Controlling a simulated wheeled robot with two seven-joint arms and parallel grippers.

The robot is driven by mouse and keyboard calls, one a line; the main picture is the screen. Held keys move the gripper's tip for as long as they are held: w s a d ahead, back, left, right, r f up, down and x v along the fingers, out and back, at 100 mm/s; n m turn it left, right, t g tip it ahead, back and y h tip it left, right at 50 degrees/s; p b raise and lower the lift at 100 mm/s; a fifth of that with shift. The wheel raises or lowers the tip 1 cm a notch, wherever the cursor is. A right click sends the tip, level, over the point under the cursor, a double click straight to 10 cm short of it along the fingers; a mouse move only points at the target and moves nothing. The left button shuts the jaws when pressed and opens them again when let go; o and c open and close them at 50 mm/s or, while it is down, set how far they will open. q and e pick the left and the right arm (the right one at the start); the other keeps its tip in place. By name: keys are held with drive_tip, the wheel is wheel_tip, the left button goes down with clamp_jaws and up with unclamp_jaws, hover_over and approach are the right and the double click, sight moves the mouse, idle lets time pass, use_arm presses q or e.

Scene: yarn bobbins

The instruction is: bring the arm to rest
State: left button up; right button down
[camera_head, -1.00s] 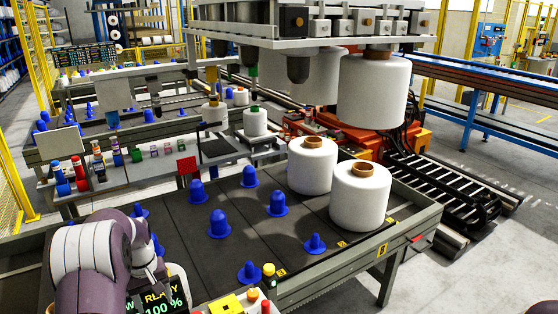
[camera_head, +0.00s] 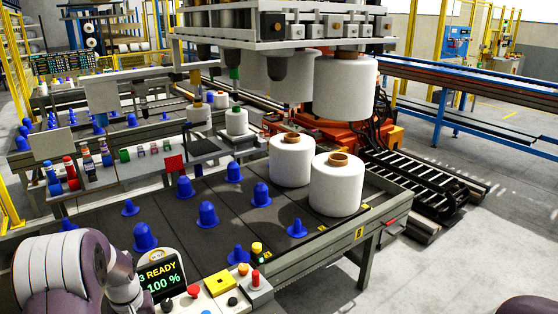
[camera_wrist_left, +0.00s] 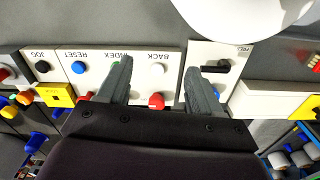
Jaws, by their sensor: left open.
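My left arm (camera_head: 75,270) comes in at the lower left of the head view, beside the control panel. Its gripper is hard to make out there. In the left wrist view my left gripper (camera_wrist_left: 157,75) has its two grey fingers apart with nothing between them. The fingers are over the button panel (camera_wrist_left: 138,62), whose labels JOG, RESET, INDEX and BACK appear upside down. I cannot tell whether the fingers touch the panel. My right gripper is not in view.
A display (camera_head: 161,281) reads READY and 100 %. Two white bobbins (camera_head: 337,190) (camera_head: 291,162) stand on the dark table (camera_head: 225,225) among several blue pegs (camera_head: 207,214). A gantry (camera_head: 285,35) holds more bobbins above.

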use_arm(q)
drive_tip(key=s+d+r+m, duration=0.3)
drive_tip(key=s+d, duration=0.4)
drive_tip(key=d, duration=0.2)
drive_tip(key=s+d+r+m+t, duration=0.1)
drive_tip(key=s+d+r+m, duration=0.2)
drive_tip(key=s+d, duration=0.4)
drive_tip(key=shift+d+r+m, duration=0.2)
drive_tip(key=shift+d+m, duration=0.1)
drive_tip(key=shift+d, duration=0.75)
